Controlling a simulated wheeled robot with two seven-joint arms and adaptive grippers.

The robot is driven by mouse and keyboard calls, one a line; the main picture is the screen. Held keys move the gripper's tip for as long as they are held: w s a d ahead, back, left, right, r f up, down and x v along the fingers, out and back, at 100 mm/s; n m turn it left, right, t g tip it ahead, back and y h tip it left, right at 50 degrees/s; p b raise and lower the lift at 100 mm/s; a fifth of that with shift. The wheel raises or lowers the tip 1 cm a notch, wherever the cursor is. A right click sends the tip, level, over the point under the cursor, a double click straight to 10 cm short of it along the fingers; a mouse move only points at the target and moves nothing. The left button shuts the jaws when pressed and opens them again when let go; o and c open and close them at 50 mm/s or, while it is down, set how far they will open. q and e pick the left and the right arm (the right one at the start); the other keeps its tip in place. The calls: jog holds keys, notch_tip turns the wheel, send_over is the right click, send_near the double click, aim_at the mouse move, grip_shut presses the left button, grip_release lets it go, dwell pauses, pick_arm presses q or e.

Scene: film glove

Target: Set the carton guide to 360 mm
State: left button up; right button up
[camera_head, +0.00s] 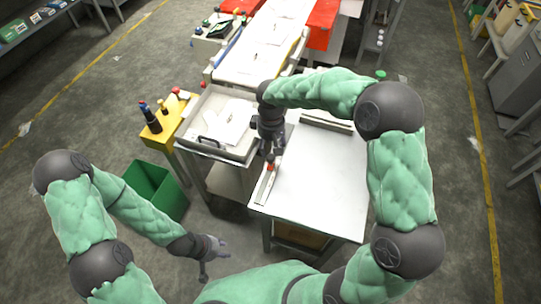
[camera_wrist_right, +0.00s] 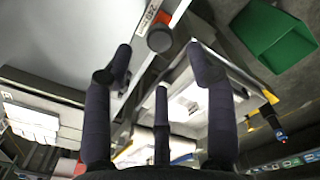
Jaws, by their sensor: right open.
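The carton guide appears to be the pale strip (camera_head: 263,188) along the left edge of the white-topped table, with a small red-orange part (camera_head: 271,166) at its far end. My right gripper (camera_head: 270,154) is over that end, just beyond the red-orange part. In the right wrist view, a round dark knob with an orange-red side (camera_wrist_right: 159,40) lies ahead of my open fingers (camera_wrist_right: 160,68), apart from them. A white label (camera_wrist_right: 149,14) beside it bears digits I cannot read surely. My left gripper (camera_head: 212,260) hangs low at the left, fingers spread and empty.
A green bin (camera_head: 155,190) and a yellow stand (camera_head: 168,125) with bottles are further left. Open floor lies to the right.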

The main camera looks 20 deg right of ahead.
aim_at(271, 157)
notch_tip(271, 157, down, 6)
jog(key=shift+r+b, duration=0.1)
jog(key=shift+b, duration=0.65)
grip_shut()
jog(key=shift+s+a, duration=0.1)
